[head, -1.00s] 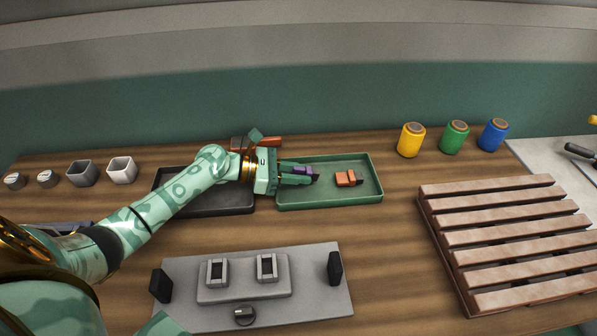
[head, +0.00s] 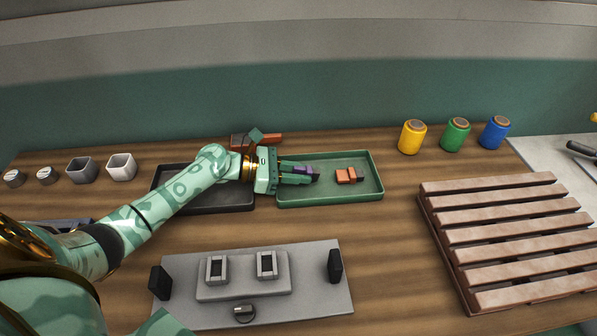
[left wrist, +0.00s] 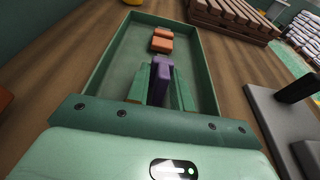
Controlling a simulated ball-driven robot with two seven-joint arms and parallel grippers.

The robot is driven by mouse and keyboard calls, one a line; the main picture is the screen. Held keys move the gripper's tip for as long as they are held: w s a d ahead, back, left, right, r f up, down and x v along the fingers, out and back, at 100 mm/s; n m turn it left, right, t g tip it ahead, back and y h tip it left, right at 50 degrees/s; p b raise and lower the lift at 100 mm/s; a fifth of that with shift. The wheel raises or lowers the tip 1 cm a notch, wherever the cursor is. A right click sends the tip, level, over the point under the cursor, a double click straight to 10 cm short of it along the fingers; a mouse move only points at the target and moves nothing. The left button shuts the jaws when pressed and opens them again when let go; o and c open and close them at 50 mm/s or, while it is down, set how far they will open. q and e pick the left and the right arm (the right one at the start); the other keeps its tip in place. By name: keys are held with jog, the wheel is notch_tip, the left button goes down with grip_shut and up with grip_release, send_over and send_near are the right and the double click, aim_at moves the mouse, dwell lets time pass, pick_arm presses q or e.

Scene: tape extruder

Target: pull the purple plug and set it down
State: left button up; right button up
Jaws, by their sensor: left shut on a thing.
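The purple plug (head: 303,170) is between the fingers of my left gripper (head: 297,175), at the left part of the green tray (head: 372,197). I cannot tell whether the plug touches the tray floor. An orange plug (head: 346,176) lies in the same tray, to the right of the gripper. The grey fixture plate (head: 325,292) at the front has two sockets (head: 216,270), (head: 267,264) with dark openings. My right gripper is out of view.
A dark tray (head: 222,207) lies left of the green tray, under my left arm. A slatted wooden pallet (head: 505,240) stands at the right. Bare wood lies between the plate and pallet.

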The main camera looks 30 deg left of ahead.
pick_arm(q)
jog(key=o, duration=1)
jog(key=shift+o, duration=0.2)
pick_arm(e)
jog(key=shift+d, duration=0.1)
pick_arm(q)
jog(key=shift+r, duration=0.4)
notch_tip(320, 180, up, 4)
jog(key=shift+s+f+p, duration=0.15)
jog(key=shift+f+p, duration=0.1)
jog(key=shift+p, duration=0.85)
jog(key=s+d+r+p, duration=0.6)
jog(key=s+r+p, duration=0.1)
jog(key=s, duration=0.5)
jog(key=shift+d+r, duration=0.2)
jog(key=shift+r, duration=0.65)
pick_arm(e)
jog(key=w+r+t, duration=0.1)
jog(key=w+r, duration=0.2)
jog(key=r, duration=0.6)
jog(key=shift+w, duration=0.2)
